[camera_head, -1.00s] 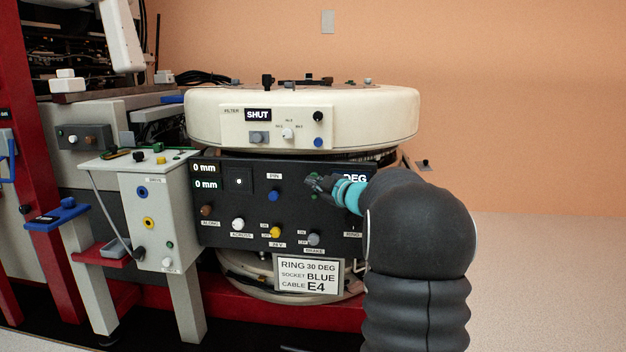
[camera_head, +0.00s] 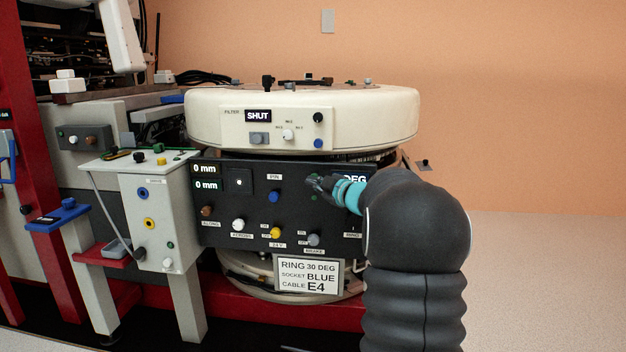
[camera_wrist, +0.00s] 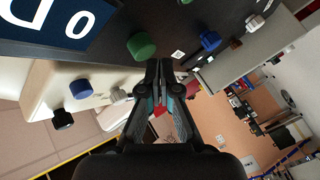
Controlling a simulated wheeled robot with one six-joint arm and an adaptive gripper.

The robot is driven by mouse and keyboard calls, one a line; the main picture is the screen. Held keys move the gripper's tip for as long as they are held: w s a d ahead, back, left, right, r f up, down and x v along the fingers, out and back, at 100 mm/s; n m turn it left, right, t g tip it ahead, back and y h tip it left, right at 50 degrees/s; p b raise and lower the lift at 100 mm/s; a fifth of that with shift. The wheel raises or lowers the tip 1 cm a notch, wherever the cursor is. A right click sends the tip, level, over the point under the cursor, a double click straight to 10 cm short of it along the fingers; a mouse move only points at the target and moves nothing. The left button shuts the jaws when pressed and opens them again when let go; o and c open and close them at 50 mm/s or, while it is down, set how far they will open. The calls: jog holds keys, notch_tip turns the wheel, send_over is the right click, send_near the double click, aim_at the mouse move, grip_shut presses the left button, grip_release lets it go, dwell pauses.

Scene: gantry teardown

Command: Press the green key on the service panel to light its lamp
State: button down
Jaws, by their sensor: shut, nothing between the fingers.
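The service panel (camera_head: 222,228) is the black front below the cream ring housing. In the wrist view the green key (camera_wrist: 141,46) is a round green knob between a blue display with large white characters and a blue knob. My gripper (camera_wrist: 158,68) is shut and empty. Its tips are just beside and below the green key in that picture; I cannot tell whether they touch it. In the head view my gripper (camera_head: 316,183) is in front of the panel's right part and mostly hides the green key. I cannot make out a lit lamp.
A blue knob (camera_head: 274,196), a yellow knob (camera_head: 275,232), and a grey knob (camera_head: 313,240) sit near my gripper on the panel. The cream housing (camera_head: 370,115) overhangs above. A white label card (camera_head: 308,275) hangs below. Open floor lies to the right.

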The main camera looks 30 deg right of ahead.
jog(key=shift+w+d+p, duration=0.3)
jog(key=shift+w+p, duration=0.1)
dwell(0.8)
jog(key=shift+s, duration=0.1)
jog(key=shift+s+a, duration=0.6)
jog(key=shift+s, duration=0.1)
jog(key=shift+s+b, duration=0.1)
jog(key=shift+b, duration=0.2)
jog(key=s+a, duration=0.1)
jog(key=s, duration=0.1)
jog(key=s+a+b, duration=0.1)
jog(key=s+a, duration=0.1)
jog(key=shift+s+a, duration=0.25)
jog(key=shift+s, duration=0.05)
dwell(0.7)
